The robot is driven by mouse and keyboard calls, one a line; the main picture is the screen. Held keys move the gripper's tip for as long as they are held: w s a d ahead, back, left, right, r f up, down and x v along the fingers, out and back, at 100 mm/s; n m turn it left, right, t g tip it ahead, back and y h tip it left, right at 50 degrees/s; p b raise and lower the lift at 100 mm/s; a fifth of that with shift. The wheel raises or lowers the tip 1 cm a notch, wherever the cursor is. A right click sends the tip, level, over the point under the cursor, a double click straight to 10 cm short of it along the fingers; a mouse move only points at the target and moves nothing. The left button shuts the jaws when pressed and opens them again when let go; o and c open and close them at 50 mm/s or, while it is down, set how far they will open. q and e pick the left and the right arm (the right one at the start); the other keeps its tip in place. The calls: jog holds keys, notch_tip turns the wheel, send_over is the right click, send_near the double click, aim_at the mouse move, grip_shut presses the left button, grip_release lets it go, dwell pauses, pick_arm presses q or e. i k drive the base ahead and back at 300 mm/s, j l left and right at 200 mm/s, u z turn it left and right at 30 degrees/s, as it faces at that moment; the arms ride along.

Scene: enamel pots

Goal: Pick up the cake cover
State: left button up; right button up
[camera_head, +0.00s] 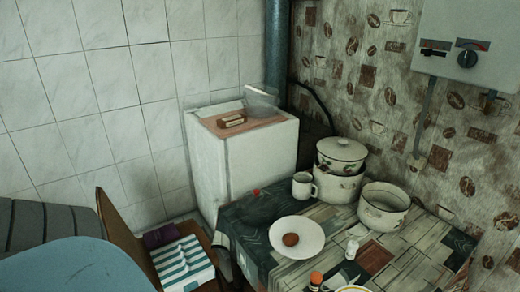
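A pale, translucent bowl-shaped piece (262,97) that looks like the cake cover is at the back right corner of the low white cabinet or fridge (265,150). It appears tilted, close to the dark vertical pipe. I cannot tell what it rests on. A pinkish-brown board (222,131) lies flat on the cabinet top, with a small brown and cream item (232,120) on it. Neither of my grippers shows in the head view.
A table (425,262) at the front right holds enamel pots (384,208), a white mug (303,185) and a plate (280,244) with a round brown item. A wooden chair (125,228) with striped cloth (181,262) stands left of the table. The pipe (277,45) rises behind the cabinet.

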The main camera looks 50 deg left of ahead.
aim_at(255, 207)
jog(key=u, duration=1.6)
jog(key=i+z, duration=0.1)
jog(key=z, duration=0.25)
jog(key=j+z, duration=0.15)
jog(key=z, duration=0.25)
jog(key=i+j+z, duration=0.1)
jog(key=z, duration=0.25)
jog(key=i+j+z, duration=0.25)
jog(key=j, duration=0.25)
jog(key=j+z, duration=0.25)
jog(key=j, duration=0.2)
jog(key=i+j, duration=0.1)
jog(key=j, duration=0.75)
jog(key=l+z, duration=0.05)
